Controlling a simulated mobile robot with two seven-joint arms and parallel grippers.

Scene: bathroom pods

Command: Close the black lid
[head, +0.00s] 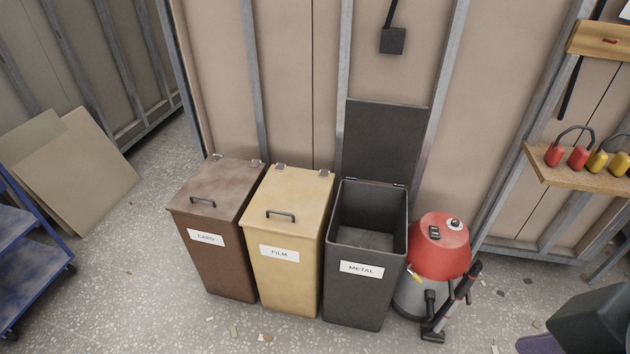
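The black lid (384,142) stands open and upright behind the black bin (352,296), leaning back near the wall. It is hinged along the bin's rear rim. The bin carries a white label reading METAL (362,269), and its open top shows a dark inside that looks empty. Neither of my grippers shows in the head view.
A brown CARD bin (218,256) and a yellow FILM bin (288,285) stand left of it, lids shut. A red and grey vacuum (440,250) stands close on the right. A blue cart (30,265) is far left.

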